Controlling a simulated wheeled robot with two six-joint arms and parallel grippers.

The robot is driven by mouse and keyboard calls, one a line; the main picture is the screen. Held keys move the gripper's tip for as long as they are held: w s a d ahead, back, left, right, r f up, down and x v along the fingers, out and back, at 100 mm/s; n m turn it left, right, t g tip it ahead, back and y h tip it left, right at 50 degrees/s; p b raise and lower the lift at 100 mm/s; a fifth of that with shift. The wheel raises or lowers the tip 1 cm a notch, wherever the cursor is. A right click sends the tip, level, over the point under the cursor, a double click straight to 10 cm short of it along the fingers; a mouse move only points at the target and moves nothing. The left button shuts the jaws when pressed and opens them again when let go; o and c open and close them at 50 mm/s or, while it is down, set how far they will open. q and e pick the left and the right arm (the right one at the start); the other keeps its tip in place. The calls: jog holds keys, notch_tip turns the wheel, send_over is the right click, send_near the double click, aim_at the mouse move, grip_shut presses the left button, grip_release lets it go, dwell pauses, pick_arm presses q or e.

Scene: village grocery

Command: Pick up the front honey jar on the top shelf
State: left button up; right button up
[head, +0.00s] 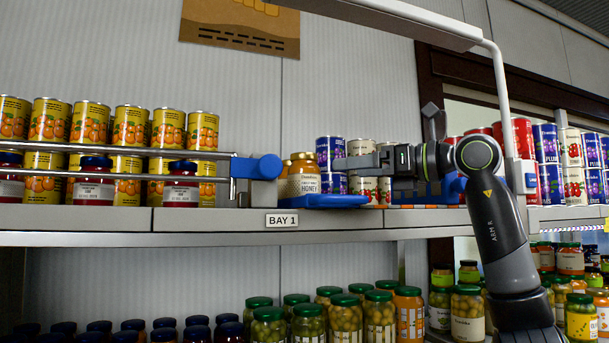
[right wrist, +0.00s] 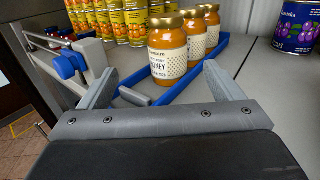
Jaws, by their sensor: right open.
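The front honey jar (head: 304,186) stands upright on the top shelf, amber with a gold lid and a pale dotted label. It also shows in the right wrist view (right wrist: 167,56), first in a row with more honey jars (right wrist: 195,38) behind it, in a blue tray (right wrist: 186,84). My right gripper (head: 340,164) is just right of the jar in the head view. In the right wrist view its open fingers (right wrist: 160,84) point toward the front jar, which is ahead of them and not gripped. My left gripper is not in view.
A metal rail with a blue end piece (head: 262,167) runs left of the honey, before red jam jars (head: 182,187) and orange-labelled cans (head: 90,122). Plum cans (right wrist: 297,27) stand to the right. Bare shelf (right wrist: 255,75) lies between.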

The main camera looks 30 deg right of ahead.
aim_at(319, 172)
jog(key=x, duration=0.1)
jog(key=p+x, duration=0.1)
jog(key=x, duration=0.3)
jog(key=shift+w+d, duration=0.1)
jog(key=shift+d, duration=0.3)
jog(key=x, duration=0.1)
jog(key=p+x, duration=0.1)
jog(key=x, duration=0.1)
jog(key=shift+w+d+f, duration=0.1)
jog(key=shift+f, duration=0.15)
jog(key=shift+r+p, duration=0.1)
jog(key=shift+p, duration=0.3)
jog(key=shift+w+a+r+p, duration=0.15)
jog(key=shift+a+p, duration=0.05)
jog(key=shift+p, duration=0.1)
jog(key=p+x, duration=0.3)
jog(key=x, duration=0.1)
jog(key=shift+w+d+r, duration=0.1)
jog(key=shift+d, duration=0.2)
jog(key=shift+w+a, duration=0.25)
jog(key=shift+w, duration=0.1)
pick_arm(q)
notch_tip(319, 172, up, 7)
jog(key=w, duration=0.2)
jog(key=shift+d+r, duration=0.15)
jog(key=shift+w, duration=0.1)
pick_arm(e)
jog(key=shift+s, duration=0.1)
